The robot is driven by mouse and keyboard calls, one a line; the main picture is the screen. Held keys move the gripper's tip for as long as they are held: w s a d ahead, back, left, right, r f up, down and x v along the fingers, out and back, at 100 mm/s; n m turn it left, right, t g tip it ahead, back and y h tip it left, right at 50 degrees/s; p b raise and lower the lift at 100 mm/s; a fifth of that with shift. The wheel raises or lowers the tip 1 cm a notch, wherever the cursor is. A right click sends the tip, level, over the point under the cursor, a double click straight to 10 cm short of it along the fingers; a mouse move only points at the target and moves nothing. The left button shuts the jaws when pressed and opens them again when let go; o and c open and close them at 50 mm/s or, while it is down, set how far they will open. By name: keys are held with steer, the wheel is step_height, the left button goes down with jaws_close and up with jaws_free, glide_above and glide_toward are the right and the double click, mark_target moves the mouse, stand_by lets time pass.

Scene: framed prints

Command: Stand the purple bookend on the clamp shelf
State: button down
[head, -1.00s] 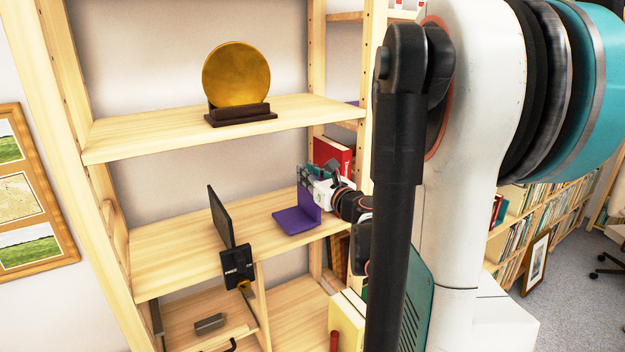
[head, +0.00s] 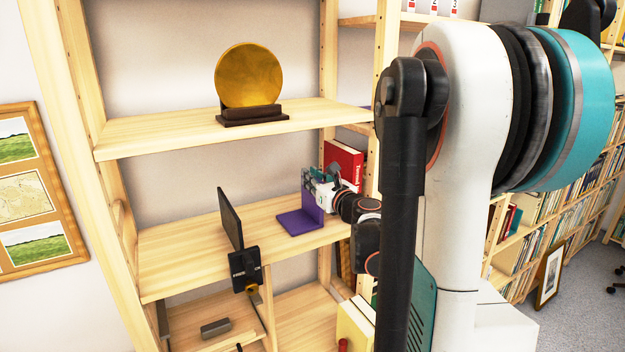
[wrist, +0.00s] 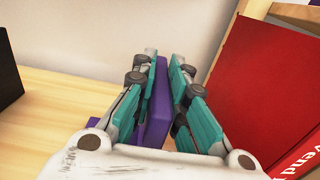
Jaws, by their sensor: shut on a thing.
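The purple bookend (head: 302,218) is L-shaped and upright on the middle shelf, its flat foot toward the left. Its foot appears to be on or just above the wood; I cannot tell which. My gripper (head: 318,185) is shut on its upright plate. In the wrist view the teal fingers (wrist: 168,90) press either side of the purple plate (wrist: 157,115). The clamp shelf appears to be the middle shelf board (head: 185,250), which has a black clamp (head: 246,268) on its front edge.
A dark upright panel (head: 230,217) stands left of the bookend. A red book (head: 343,163) stands close on the right, and shows large in the wrist view (wrist: 270,95). A gold disc (head: 248,76) stands on the shelf above. Bare wood lies between panel and bookend.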

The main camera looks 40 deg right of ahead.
steer(key=c, duration=1.5)
jaws_free()
steer(key=shift+c, duration=0.2)
steer(key=shift+s, duration=0.1)
steer(key=v, duration=1.2)
